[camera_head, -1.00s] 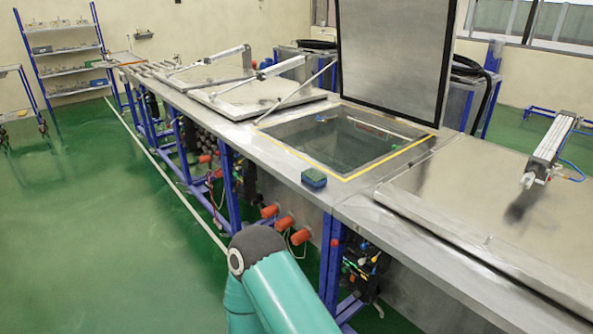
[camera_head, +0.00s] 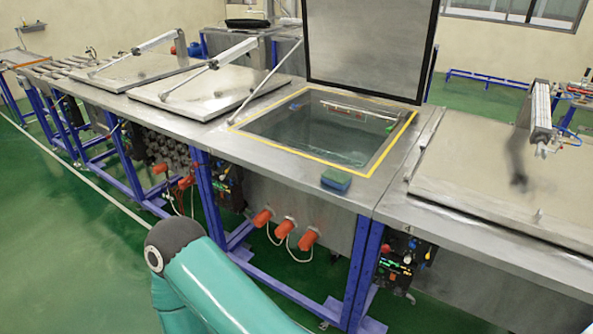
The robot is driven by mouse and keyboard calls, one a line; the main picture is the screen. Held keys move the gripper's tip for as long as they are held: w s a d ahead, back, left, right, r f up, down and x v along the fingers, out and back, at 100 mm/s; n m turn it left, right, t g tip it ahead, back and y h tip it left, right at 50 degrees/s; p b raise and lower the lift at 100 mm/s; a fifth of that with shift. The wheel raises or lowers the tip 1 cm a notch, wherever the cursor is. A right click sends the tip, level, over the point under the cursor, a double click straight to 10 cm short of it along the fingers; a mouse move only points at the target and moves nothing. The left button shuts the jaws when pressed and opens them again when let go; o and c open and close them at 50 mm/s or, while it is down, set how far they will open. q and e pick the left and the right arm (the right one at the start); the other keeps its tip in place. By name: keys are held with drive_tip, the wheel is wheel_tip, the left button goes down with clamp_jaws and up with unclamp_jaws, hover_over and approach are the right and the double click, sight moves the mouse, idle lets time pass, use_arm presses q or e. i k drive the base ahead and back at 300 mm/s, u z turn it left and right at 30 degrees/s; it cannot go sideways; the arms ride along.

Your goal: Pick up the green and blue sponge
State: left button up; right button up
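The green and blue sponge (camera_head: 336,179) lies on the steel bench top, just in front of the yellow-edged open tank (camera_head: 318,132). Its green side faces up and blue shows along its sides. A teal link of my own arm with a dark joint cap fills the lower left of the head view, in front of the bench and well apart from the sponge. Neither of my grippers shows in the view.
A raised lid (camera_head: 370,45) stands upright behind the tank. Closed lids with pneumatic cylinders lie to the left, and a flat lid (camera_head: 500,180) with a cylinder (camera_head: 541,112) lies to the right. Orange connectors (camera_head: 284,228) stick out from the bench front. The green floor at left is clear.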

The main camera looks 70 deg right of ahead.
sight(339, 179)
drive_tip(key=u, duration=0.25)
drive_tip(key=i, duration=0.75)
drive_tip(key=z, duration=1.55)
drive_tip(key=i, duration=0.2)
drive_tip(key=z, duration=2.25)
drive_tip(key=k, duration=0.5)
drive_tip(key=z, duration=0.45)
drive_tip(key=i, duration=1.55)
drive_tip(key=u, duration=0.3)
